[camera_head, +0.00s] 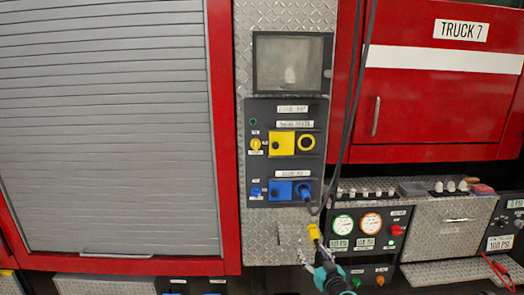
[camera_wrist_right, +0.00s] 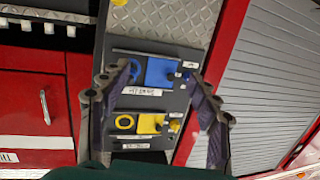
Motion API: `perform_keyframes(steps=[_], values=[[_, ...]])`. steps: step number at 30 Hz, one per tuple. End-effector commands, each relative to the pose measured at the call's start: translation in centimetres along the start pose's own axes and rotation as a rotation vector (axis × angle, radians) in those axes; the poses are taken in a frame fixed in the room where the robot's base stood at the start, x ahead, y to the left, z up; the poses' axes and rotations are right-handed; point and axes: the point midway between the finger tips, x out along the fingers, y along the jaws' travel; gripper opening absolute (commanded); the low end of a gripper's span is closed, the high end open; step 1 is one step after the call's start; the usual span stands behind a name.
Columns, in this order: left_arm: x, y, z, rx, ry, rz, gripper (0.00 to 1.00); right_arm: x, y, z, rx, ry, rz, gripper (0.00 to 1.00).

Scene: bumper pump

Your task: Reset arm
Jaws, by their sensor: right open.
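My right gripper (camera_head: 325,270) is at the bottom centre of the head view, below the control panel (camera_head: 287,160). In the right wrist view its two fingers (camera_wrist_right: 165,80) are spread wide, with nothing visible between them but the panel beyond. The panel appears upside down there, with a blue square plate (camera_wrist_right: 160,72) above a yellow square plate (camera_wrist_right: 151,124). A yellow plug-like piece (camera_head: 314,232) is just above the right gripper in the head view; I cannot tell whether they touch. My left gripper is not in view.
Black cables (camera_head: 357,90) hang in front of the truck, right of the panel. A gauge box (camera_head: 357,232) is right of the gripper. A grey roller shutter (camera_head: 110,120) fills the left, and a red cabinet door (camera_head: 430,105) is at upper right.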

Motion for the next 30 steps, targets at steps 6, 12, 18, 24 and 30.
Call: perform_keyframes(steps=[6,12,18,24,30], values=[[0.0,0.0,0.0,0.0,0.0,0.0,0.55,-5.9,-5.1,-3.9,0.015,-0.163,-0.087,0.62],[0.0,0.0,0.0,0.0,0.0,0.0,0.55,-13.3,-8.4,-4.3,0.037,-0.35,-0.104,0.62],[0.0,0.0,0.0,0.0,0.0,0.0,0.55,-22.1,-10.0,-2.4,0.061,-0.545,-0.048,0.62],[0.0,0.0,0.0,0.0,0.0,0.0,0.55,-30.7,-9.7,0.9,0.082,-0.713,0.073,0.62],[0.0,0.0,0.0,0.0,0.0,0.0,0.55,-35.8,-8.7,3.3,0.095,-0.798,0.181,0.62]])
